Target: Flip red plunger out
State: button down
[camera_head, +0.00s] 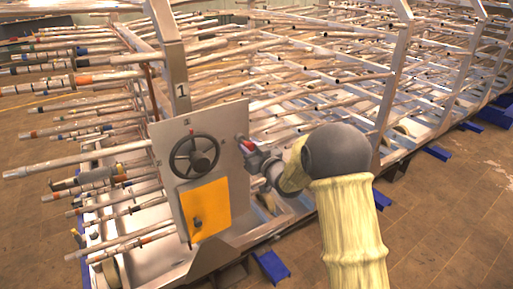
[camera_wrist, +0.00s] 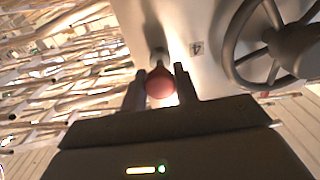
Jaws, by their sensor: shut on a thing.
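The red plunger (camera_wrist: 160,84) shows in the wrist view as a round red knob on a pale stem that meets the panel. My gripper (camera_wrist: 161,90) has one finger on each side of the knob and is shut on it. In the head view the plunger (camera_head: 242,139) is a small red spot at the right edge of the grey panel (camera_head: 168,150). My gripper (camera_head: 249,149) reaches it there from the right. My arm's cream sleeve and dark joint hide part of the area behind.
A dark handwheel (camera_head: 194,156) and an orange plate (camera_head: 206,208) sit on the panel, left of the plunger. The handwheel is close in the wrist view (camera_wrist: 275,45). A metal frame with many tubes (camera_head: 300,75) spreads behind. Floor at right is open.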

jog(key=shift+d+f, duration=0.1)
jog(key=shift+d, duration=0.05)
jog(key=c, duration=1.3)
grip_release()
jog(key=shift+s, duration=0.1)
jog(key=shift+o, duration=1.1)
jog(key=shift+s+d, duration=0.15)
jog(key=b+v, duration=0.7)
jog(key=v, duration=1)
jog(key=shift+s, duration=0.15)
